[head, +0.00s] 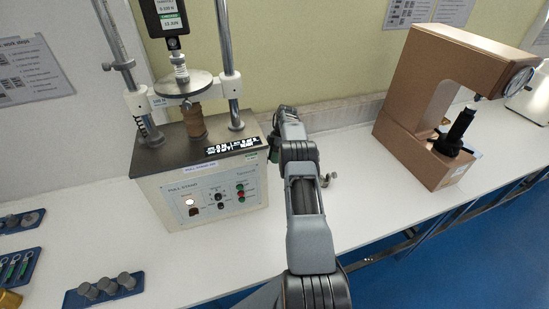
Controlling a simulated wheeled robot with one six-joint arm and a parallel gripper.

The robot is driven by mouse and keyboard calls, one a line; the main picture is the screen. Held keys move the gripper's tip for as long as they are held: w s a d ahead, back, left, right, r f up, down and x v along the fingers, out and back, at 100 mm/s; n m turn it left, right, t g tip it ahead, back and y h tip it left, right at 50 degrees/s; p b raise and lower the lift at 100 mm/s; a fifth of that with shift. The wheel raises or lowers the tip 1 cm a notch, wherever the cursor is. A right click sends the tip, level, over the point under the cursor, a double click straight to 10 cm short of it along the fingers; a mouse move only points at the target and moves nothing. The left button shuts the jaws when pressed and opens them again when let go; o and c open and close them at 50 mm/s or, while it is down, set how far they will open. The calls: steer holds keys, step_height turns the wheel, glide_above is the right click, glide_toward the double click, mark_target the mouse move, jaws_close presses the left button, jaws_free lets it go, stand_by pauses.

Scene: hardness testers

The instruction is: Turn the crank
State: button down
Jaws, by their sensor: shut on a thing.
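The pull stand (215,190) is a cream box with a dark top, two steel columns and a round plate, left of centre in the head view. My arm reaches forward to the right side of this stand. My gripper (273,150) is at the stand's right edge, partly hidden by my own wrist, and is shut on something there. The crank is not clearly visible; the wrist and gripper cover the place at the stand's side. The fingertips cannot be made out.
A brown hardness tester (405,100) with a black spindle (458,130) stands on the right. A small metal piece (328,180) is just right of my arm. Blue trays (75,299) with grey discs lie front left. The white bench (375,215) is clear between the machines.

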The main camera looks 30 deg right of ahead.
steer(key=c, duration=1)
jaws_free()
